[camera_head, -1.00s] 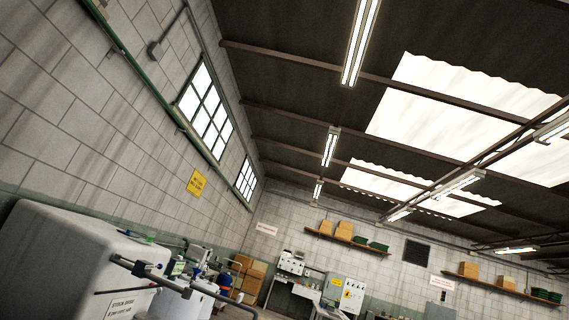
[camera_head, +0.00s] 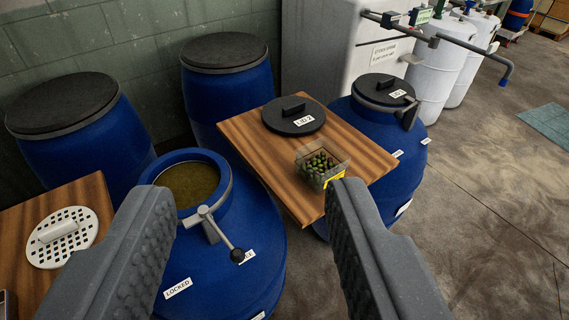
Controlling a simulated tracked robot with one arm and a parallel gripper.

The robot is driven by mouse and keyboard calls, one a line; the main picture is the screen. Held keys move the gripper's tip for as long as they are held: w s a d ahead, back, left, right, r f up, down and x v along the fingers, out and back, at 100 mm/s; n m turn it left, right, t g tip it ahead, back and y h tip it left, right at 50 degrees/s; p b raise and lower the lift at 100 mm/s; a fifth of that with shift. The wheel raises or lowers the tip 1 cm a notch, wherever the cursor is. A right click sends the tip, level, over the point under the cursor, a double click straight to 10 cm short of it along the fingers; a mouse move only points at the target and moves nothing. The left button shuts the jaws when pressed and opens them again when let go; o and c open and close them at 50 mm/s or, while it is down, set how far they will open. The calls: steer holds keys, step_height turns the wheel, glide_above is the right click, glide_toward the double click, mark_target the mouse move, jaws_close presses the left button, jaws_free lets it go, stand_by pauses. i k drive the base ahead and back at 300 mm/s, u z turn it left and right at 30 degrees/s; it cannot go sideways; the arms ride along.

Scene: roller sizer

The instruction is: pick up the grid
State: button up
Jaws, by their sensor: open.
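The grid (camera_head: 68,236) is a round white disc with many holes and a raised white bar handle. It lies flat on a wooden board (camera_head: 32,213) at the left. My gripper (camera_head: 243,228) is open and empty, its two grey fingers spread wide in the foreground. The grid is to the left of the left finger, apart from it. Between the fingers is an open blue barrel (camera_head: 262,262) with brownish liquid (camera_head: 187,184) inside and a lever clamp at its rim, labelled LOCKED.
A second wooden board (camera_head: 250,149) holds a black lid (camera_head: 293,117) and a clear box of olives (camera_head: 321,163). A closed blue barrel (camera_head: 383,113) stands right of it. Two more lidded barrels (camera_head: 72,128) (camera_head: 226,84) stand by the wall. Floor at right is mostly clear.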

mark_target(51, 244)
steer(key=z, duration=0.1)
steer(key=k, duration=0.4)
steer(key=u, duration=0.9)
steer(key=i, duration=1.15)
steer(key=u, duration=0.6)
steer(key=i, duration=0.45)
steer(key=u, duration=0.05)
